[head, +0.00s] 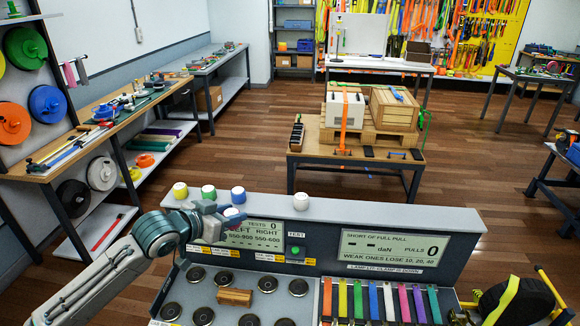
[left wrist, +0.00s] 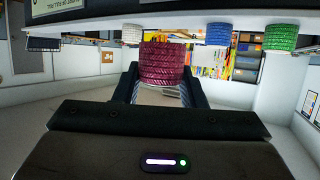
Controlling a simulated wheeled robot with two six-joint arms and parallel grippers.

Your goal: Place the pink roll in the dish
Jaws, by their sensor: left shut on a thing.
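The pink roll (head: 232,212) is partly hidden by my left gripper (head: 220,210) at the console's top ledge. The left wrist view shows the pink roll (left wrist: 162,64) between the two fingers of my left gripper (left wrist: 160,88), which is shut on it. I cannot tell whether the roll touches the ledge or is just above it. Several round black dishes, one of them the dish (head: 267,284) near the middle, sit in the console's front deck; which one the task means is unclear. My right gripper is not in view.
On the ledge stand a yellow roll (head: 180,190), a green roll (head: 208,192), a blue roll (head: 238,195) and a white roll (head: 301,201). A wooden block (head: 235,297) lies among the black dishes. Coloured straps (head: 375,300) hang right of them.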

